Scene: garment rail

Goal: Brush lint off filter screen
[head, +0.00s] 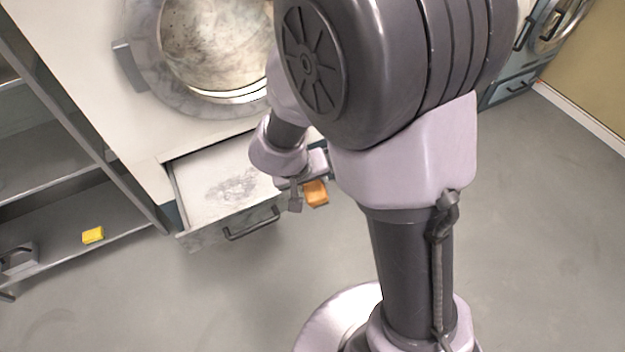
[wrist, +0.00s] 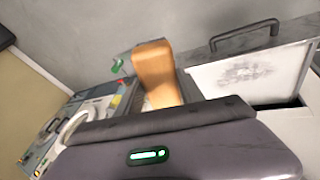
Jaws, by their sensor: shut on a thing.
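The filter screen (head: 205,200) is a pale flat panel in the pulled-out drawer under a round machine door. A grey lint patch (head: 232,187) lies on it, and it also shows at the right of the wrist view (wrist: 243,73). My gripper (head: 304,187) is shut on an orange-brown brush (head: 317,194), by the drawer's right end in the head view. The brush stands up at the centre of the wrist view (wrist: 154,72). Its bristles cannot be made out. The brush appears apart from the lint patch.
The drawer's front has a dark handle (head: 251,224). The round machine door (head: 215,45) is above it. At left, a grey shelf (head: 65,215) holds a small yellow block (head: 93,235). Another machine (wrist: 75,125) shows at left in the wrist view. The floor before the drawer is clear.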

